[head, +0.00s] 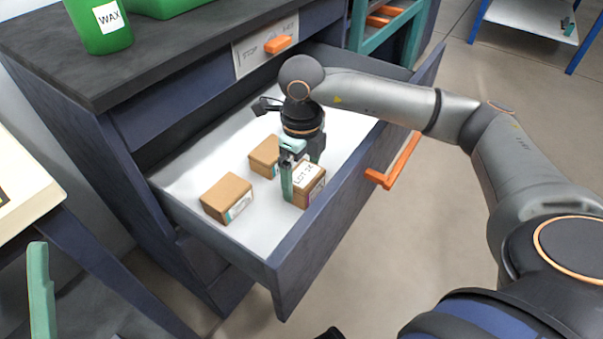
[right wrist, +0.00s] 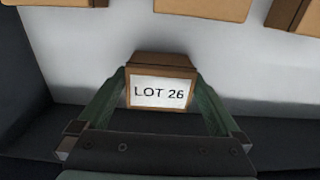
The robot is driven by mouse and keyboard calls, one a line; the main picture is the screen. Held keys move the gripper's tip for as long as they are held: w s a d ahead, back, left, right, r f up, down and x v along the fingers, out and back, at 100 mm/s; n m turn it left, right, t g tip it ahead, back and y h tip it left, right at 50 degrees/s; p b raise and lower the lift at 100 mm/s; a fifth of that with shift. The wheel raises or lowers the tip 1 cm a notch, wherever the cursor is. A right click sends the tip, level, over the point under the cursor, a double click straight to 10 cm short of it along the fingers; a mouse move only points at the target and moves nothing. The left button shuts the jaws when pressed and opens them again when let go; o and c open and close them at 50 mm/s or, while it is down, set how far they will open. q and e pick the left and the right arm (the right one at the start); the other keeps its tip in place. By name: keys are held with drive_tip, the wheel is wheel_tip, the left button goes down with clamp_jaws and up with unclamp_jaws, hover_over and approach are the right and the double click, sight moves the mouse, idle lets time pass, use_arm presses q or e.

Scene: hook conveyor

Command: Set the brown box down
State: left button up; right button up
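The brown box (head: 309,183) has a white LOT 26 label, which faces the camera in the right wrist view (right wrist: 158,92). It is inside the open drawer (head: 270,262), near its front wall. My right gripper (head: 301,178) reaches down into the drawer with its green fingers on either side of the box, and looks shut on it. I cannot tell whether the box touches the drawer floor. A green upright piece (head: 41,290) at the lower left looks like one finger of my left gripper; the rest of that gripper is not clear.
Two other brown boxes, one nearer (head: 227,197) and one farther (head: 265,156), sit in the drawer left of my gripper. Bare white floor lies around them. The drawer has an orange handle (head: 402,162). A green WAX container (head: 98,22) stands on the dark top.

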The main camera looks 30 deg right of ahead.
sight(301, 173)
use_arm(q)
drive_tip(key=shift+a+r+p, duration=0.2)
drive_tip(key=shift+r+p, duration=0.95)
drive_tip(key=shift+r, duration=0.1)
drive_tip(key=shift+a+r+p, duration=0.15)
drive_tip(key=shift+r+p, duration=0.95)
drive_tip(key=shift+r, duration=0.1)
use_arm(e)
wheel_tip(301, 173, up, 12)
drive_tip(key=shift+r, duration=0.2)
